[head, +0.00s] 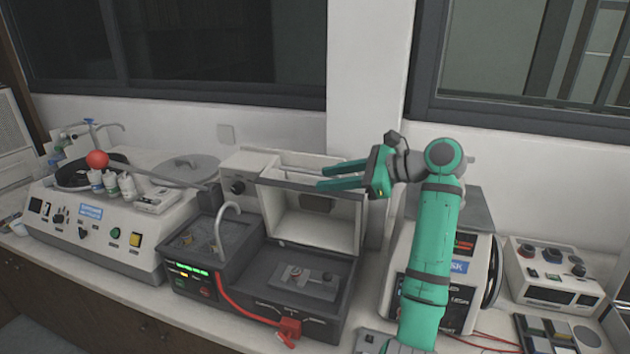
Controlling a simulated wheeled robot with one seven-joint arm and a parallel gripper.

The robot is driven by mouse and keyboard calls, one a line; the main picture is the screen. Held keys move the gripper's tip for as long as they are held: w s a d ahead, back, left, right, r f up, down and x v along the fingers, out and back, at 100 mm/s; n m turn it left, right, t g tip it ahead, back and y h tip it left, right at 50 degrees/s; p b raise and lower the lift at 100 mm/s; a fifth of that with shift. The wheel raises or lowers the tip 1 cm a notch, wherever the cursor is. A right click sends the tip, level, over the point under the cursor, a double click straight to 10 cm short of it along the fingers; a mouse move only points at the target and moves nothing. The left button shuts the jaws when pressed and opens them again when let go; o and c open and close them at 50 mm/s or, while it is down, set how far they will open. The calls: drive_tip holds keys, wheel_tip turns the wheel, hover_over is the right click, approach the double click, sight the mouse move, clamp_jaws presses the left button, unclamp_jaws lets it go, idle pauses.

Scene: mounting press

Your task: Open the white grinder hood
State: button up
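The white hood (352,222) stands raised at the back of the dark-based grinder (258,288) in the middle of the bench. Its hollow inside faces forward, and the bay below it, with a metal fixture (305,277), lies uncovered. My gripper (321,178) is a teal one, reaching in from the right with its fingers pointing left. The two fingers are apart with nothing seen between them. They are over the hood's upper edge in the picture; I cannot tell whether they touch it.
A tap (222,222) rises over the basin left of the bay. A red hose (240,310) runs along the grinder's front. A polishing machine (95,235) stands left, a control box (553,274) right. A wall is close behind.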

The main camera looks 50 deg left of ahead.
drive_tip(key=shift+w+d+r, duration=0.25)
drive_tip(key=shift+d, duration=0.3)
